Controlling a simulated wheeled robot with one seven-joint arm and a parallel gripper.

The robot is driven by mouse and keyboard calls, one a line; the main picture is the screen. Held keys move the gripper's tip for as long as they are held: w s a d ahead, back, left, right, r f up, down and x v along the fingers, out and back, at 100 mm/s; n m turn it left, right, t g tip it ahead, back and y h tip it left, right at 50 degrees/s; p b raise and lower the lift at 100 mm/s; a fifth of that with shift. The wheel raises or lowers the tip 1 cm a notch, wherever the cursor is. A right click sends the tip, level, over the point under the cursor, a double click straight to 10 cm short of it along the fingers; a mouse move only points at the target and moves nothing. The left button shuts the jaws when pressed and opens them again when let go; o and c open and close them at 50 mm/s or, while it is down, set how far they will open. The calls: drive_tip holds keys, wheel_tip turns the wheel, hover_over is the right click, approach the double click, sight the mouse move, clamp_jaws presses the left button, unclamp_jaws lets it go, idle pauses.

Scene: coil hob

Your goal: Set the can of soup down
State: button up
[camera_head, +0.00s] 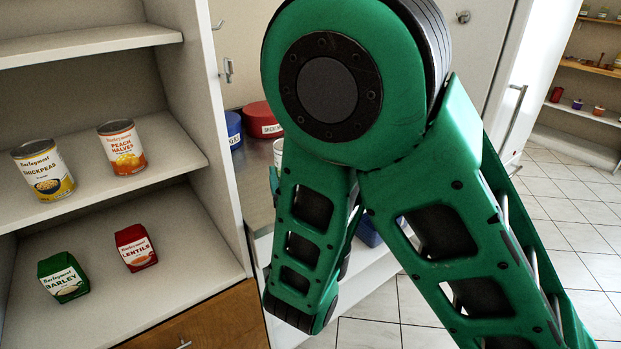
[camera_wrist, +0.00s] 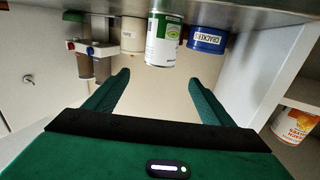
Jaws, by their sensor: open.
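A blue crackers tin (camera_wrist: 207,41) is close beside the can, and a white canister (camera_wrist: 132,35) is on its other side. In the head view, a red tin (camera_head: 262,119) stands at the back. Shelves at left hold chickpeas (camera_head: 43,170), peach halves (camera_head: 122,148), barley (camera_head: 62,278) and lentils (camera_head: 136,248).

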drive_tip(key=w+d+m+g+h, duration=0.3)
drive_tip(key=d+m+h, duration=0.45)
drive_tip(key=d, duration=1.55)
drive_tip(key=s+d+f+m+g+h, duration=0.1)
drive_tip(key=s+d+g+h, duration=0.2)
drive_tip(key=d, duration=0.5)
drive_tip(key=s+d+f+m+g+h, duration=0.1)
drive_tip(key=s+d+m+g+h, duration=0.2)
drive_tip(key=d, duration=0.5)
drive_tip(key=s+d+f+g+y, duration=0.2)
drive_tip(key=s+d+g, duration=0.15)
drive_tip(key=s, duration=0.45)
drive_tip(key=s+d+f+g+y, duration=0.2)
drive_tip(key=s+d+g, duration=0.1)
drive_tip(key=s+d, duration=0.3)
drive_tip(key=s+a+r+n+g+y, duration=0.1)
drive_tip(key=s+a+y, duration=0.2)
drive_tip(key=s, duration=0.5)
drive_tip(key=s+a+r+n+g+y, duration=0.1)
drive_tip(key=s+a+r+y, duration=0.1)
drive_tip(key=s, duration=0.6)
drive_tip(key=shift+s+a+n+y, duration=0.15)
drive_tip(key=shift+a+n+y, duration=0.25)
drive_tip(key=shift+a, duration=0.55)
